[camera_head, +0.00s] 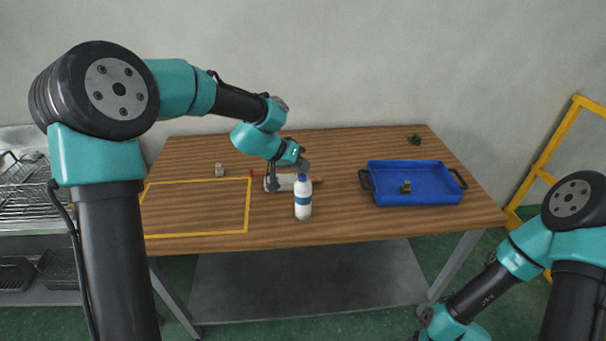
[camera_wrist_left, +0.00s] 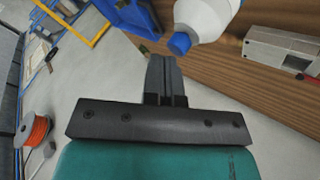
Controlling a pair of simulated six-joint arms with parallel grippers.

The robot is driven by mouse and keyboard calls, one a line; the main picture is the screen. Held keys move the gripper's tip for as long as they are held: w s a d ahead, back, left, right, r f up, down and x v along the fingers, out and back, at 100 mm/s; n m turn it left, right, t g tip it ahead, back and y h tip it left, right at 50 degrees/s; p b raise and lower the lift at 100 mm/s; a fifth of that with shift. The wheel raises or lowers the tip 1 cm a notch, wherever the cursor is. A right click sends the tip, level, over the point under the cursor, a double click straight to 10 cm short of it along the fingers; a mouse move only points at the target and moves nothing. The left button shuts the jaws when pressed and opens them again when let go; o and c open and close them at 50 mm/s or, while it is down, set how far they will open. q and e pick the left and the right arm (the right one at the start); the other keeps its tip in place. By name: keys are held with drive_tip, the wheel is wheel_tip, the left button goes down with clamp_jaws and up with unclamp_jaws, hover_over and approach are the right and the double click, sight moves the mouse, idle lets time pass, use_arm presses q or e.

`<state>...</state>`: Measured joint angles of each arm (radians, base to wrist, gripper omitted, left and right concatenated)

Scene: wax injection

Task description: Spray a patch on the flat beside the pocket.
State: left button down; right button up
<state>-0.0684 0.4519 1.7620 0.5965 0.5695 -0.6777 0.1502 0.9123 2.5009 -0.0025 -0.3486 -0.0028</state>
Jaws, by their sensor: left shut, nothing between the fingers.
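A pale grey block (camera_head: 284,184) lies on the wooden table left of its middle; it also shows at the right of the left wrist view (camera_wrist_left: 283,50), with a recess in its face. I cannot make out any sprayed patch. A white bottle (camera_head: 303,205) with a blue band and blue cap stands upright in front of the block; its cap shows in the left wrist view (camera_wrist_left: 180,43). My left gripper (camera_head: 272,184) is at the block's left end in the head view. Its fingers (camera_wrist_left: 165,75) are shut and empty, apart from the bottle. My right gripper is out of view.
A blue tray (camera_head: 416,202) with a small dark part (camera_head: 405,187) stands at the right. A dark green item (camera_head: 415,139) lies at the back right. The table's middle back is clear.

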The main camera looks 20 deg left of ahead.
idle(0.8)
use_arm(q)
drive_tip(key=shift+r, duration=0.4)
drive_tip(key=shift+r, duration=3.05)
idle(0.5)
